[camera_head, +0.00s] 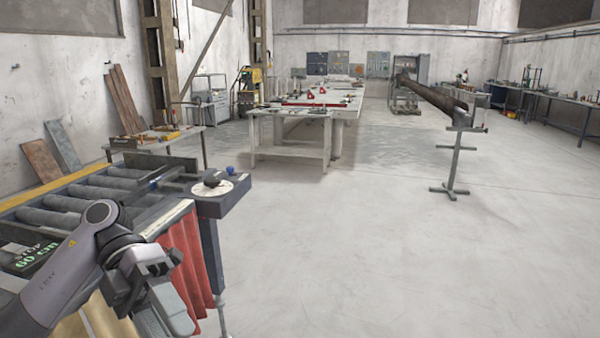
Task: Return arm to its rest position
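My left arm comes in from the lower left, over the near side of a roller table (75,203). Its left gripper (172,308) points down at the lower left, beside the red cloth (187,250) that hangs from the table. The fingers are seen from behind at an angle, so I cannot tell whether they are open or shut. No held object shows. My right arm and gripper are not in view. A dark knob (213,178) sits on a white dial (212,188) at the table's right corner, apart from my gripper.
A display reading "STOP 60 cm" (35,257) is partly behind my arm. A blue button (231,169) is near the dial. A white workbench (290,152) and a long pipe on stands (432,97) are farther back. The floor ahead and right is clear.

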